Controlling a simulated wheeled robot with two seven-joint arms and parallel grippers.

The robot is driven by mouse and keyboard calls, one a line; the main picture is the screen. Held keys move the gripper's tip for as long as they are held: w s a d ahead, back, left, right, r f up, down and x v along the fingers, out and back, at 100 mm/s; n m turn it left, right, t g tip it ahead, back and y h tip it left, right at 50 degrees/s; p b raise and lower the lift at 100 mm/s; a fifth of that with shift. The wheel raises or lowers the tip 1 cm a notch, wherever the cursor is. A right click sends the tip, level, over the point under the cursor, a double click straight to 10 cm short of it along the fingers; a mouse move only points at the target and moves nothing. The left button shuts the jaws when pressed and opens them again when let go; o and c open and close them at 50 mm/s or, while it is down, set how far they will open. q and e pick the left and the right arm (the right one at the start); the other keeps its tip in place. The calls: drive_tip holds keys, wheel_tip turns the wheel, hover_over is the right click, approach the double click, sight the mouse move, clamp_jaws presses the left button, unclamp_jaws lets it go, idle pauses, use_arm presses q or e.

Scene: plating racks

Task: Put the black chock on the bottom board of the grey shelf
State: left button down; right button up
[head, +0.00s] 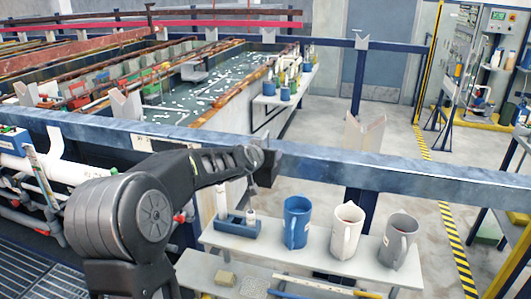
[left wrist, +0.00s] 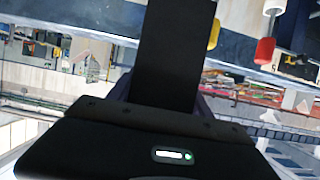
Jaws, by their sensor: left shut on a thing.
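My left arm comes in from the left in the head view and reaches toward the blue rail. My left gripper (head: 262,165) is at its end, small and dark against the rail. In the left wrist view a plain black slab (left wrist: 167,55), which looks like the black chock, stands out from the gripper body; the jaws are shut on it. The fingertips are hidden. A pale grey two-level shelf (head: 325,262) stands below and right of the gripper; I cannot tell whether it is the task's shelf. My right gripper is out of view.
A blue mug (head: 297,222), a white mug (head: 346,231) and a grey mug (head: 399,241) stand on the upper board. Open floor lies beyond.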

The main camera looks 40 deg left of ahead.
use_arm(q)
drive_tip(key=shift+r, duration=0.1)
drive_tip(key=s+d+f+m+h, duration=0.1)
drive_tip(key=d+f, duration=0.3)
drive_tip(key=d, duration=0.6)
drive_tip(key=s+d+f+m+h, duration=0.1)
drive_tip(key=s+d+f, duration=0.3)
drive_tip(key=d, duration=0.5)
drive_tip(key=s+d+f+m+t+h, duration=0.1)
drive_tip(key=d+f, duration=0.4)
drive_tip(key=d, duration=0.5)
drive_tip(key=shift+s+d+f+m+h, duration=0.4)
drive_tip(key=shift+s+h, duration=0.3)
drive_tip(key=shift+s, duration=0.5)
drive_tip(key=shift+a, duration=0.15)
